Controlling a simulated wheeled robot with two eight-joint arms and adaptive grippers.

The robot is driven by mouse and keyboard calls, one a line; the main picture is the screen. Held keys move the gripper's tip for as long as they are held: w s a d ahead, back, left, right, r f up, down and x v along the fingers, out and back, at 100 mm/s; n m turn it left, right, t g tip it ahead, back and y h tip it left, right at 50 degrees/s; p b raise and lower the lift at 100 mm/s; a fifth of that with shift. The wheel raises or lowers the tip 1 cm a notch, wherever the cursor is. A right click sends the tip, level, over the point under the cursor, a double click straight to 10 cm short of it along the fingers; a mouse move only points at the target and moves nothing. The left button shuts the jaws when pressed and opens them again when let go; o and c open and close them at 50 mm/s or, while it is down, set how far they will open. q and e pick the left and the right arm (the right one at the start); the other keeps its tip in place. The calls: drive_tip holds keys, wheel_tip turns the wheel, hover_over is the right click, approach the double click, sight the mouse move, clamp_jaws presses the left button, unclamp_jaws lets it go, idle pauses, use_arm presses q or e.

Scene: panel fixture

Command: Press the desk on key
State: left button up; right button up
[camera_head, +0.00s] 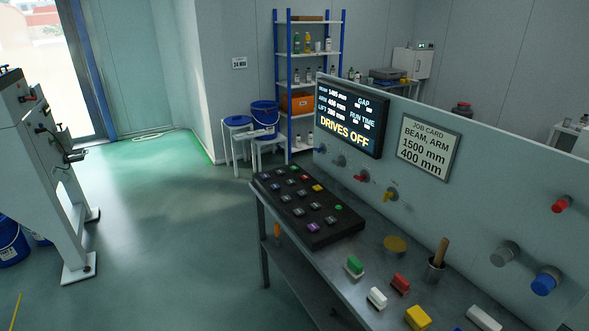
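A black key desk (335,233) lies on the left end of a metal bench. It carries rows of small keys: a green key (339,208) at its right end, a yellow key (317,188), a red key (305,177) and several grey or purple ones. Key labels are too small to read, so I cannot tell which is the desk on key. A display (351,115) above the desk reads "DRIVES OFF". Neither of my grippers is in view.
Coloured knobs stick out of the upright panel (480,185). Loose blocks and a cup (434,268) with a wooden handle stand on the bench's right part. Open floor (170,240) lies left of the bench.

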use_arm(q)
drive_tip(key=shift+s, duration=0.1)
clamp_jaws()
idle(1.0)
